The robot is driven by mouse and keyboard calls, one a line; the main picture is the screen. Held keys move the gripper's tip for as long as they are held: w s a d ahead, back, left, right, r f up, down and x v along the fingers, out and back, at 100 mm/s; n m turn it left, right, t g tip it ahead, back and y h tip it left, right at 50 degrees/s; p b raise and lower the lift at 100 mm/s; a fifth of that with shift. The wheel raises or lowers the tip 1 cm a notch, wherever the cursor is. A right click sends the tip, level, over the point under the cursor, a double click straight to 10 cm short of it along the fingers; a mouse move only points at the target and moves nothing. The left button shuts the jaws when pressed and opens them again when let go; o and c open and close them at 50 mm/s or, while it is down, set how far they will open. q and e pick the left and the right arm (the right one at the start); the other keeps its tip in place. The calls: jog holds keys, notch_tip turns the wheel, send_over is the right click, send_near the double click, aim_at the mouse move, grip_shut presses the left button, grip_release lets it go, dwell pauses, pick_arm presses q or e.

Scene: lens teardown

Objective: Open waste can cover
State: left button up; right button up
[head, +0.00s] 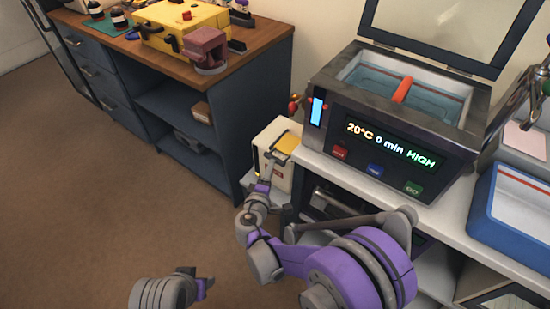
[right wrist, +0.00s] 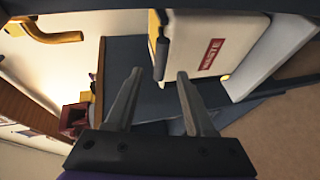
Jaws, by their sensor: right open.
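The waste can (head: 272,150) is a cream box standing between the workbench and the white counter. A yellow piece (head: 287,143) shows at its top; I cannot tell whether it is part of the cover. In the right wrist view the can (right wrist: 195,28) carries a red WASTE label (right wrist: 212,53), and a dark grey bar (right wrist: 162,50) runs along its edge. My right gripper (head: 265,170) is at the can's front. Its two fingers (right wrist: 160,76) are apart and empty, with the bar just beyond them. My left gripper (head: 204,284) is low over the floor; its jaws are unclear.
A heated bath (head: 400,145) with a raised lid stands on the white counter (head: 330,172), close to my right arm. A blue tray (head: 510,210) is at the right. A wooden-topped bench (head: 262,35) holds a yellow machine (head: 180,25). The brown floor at the left is clear.

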aim_at(275, 158)
jog(key=b+x, duration=0.1)
jog(key=x, duration=0.6)
jog(key=shift+w, duration=0.1)
grip_shut()
dwell(1.2)
